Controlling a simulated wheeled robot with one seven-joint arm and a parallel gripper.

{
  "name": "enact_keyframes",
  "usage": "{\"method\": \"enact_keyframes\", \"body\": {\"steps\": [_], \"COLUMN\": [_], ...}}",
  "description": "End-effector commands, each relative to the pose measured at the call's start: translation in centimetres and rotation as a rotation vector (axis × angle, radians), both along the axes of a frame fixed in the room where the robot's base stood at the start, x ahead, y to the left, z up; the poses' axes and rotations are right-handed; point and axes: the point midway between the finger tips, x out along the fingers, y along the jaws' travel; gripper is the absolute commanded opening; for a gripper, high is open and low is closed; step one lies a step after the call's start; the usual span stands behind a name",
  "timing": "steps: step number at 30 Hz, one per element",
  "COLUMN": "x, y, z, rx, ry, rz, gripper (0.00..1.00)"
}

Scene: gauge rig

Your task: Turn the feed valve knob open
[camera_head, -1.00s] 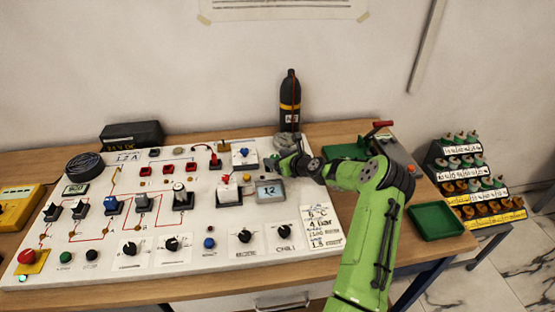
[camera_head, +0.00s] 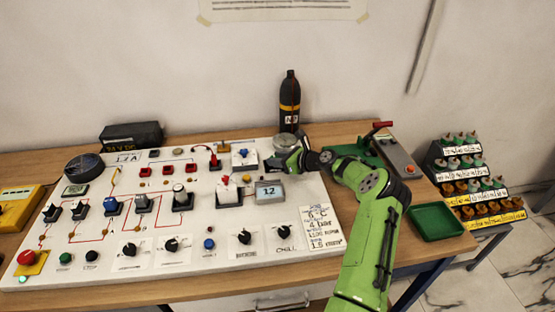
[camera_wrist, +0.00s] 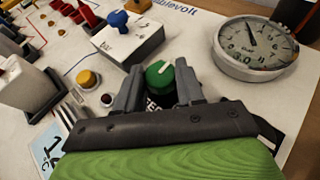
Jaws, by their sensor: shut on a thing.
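The feed valve knob is a green cap with a white pointer line (camera_wrist: 161,72). It stands on the white panel in the wrist view, with a partly hidden dark label beginning "FEE" (camera_wrist: 154,103) below it. My gripper (camera_wrist: 159,88) has its two grey fingers on either side of the knob, shut on it. In the head view my gripper (camera_head: 281,162) is at the panel's right rear, and it hides the knob there. A round dial gauge (camera_wrist: 252,48) lies just beyond the knob, its needle pointing up and left.
A white box with a blue knob (camera_wrist: 119,20) stands near the left finger. A yellow button (camera_wrist: 88,78) and a small red one (camera_wrist: 106,99) are close by. The 12 display (camera_head: 269,191) sits in front of my gripper. A black bottle (camera_head: 289,104) stands behind.

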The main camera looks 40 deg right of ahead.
Motion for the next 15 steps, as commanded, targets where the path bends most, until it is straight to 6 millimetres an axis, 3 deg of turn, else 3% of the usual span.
{"method": "enact_keyframes", "body": {"steps": [9,10,15], "x": [-0.01,-0.01,-0.02], "y": [-0.05,-0.05,-0.04], "z": [0.10,0.10,0.07], "rx": [-0.003,-0.002,-0.003], "ry": [-0.002,-0.002,-0.001], "rz": [0.010,0.010,0.009], "gripper": [0.07,0.41,0.63]}}
